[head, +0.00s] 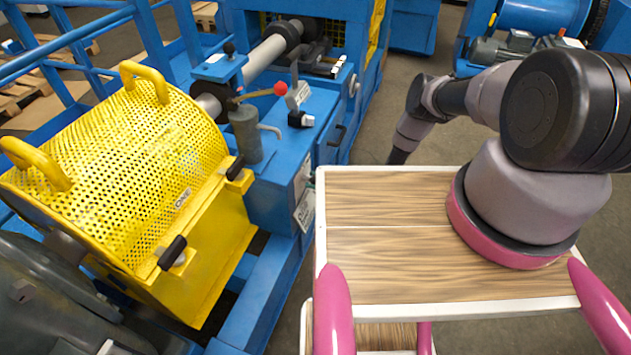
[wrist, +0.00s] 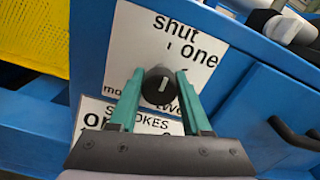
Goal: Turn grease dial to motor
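The grease dial (wrist: 161,86) is a round black knob with a white pointer line, in the wrist view. The line stands nearly upright in the picture. The dial's white label (wrist: 150,40) reads "shut" at the top, "one" at the right, "two" at the lower right and "mo…" at the lower left, the rest covered. My gripper (wrist: 160,75) has its two teal fingers on either side of the dial. I cannot tell whether they touch it. In the head view my arm reaches down behind the tray, and my gripper and the dial are hidden.
A second label (wrist: 100,115), reading "STROKES", is below the first. A black handle (wrist: 292,135) is on the blue cabinet (head: 285,130). A yellow perforated guard (head: 125,150) is left of it. A red-knobbed lever (head: 280,89) stands on top. The wooden tray (head: 385,240) is close by.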

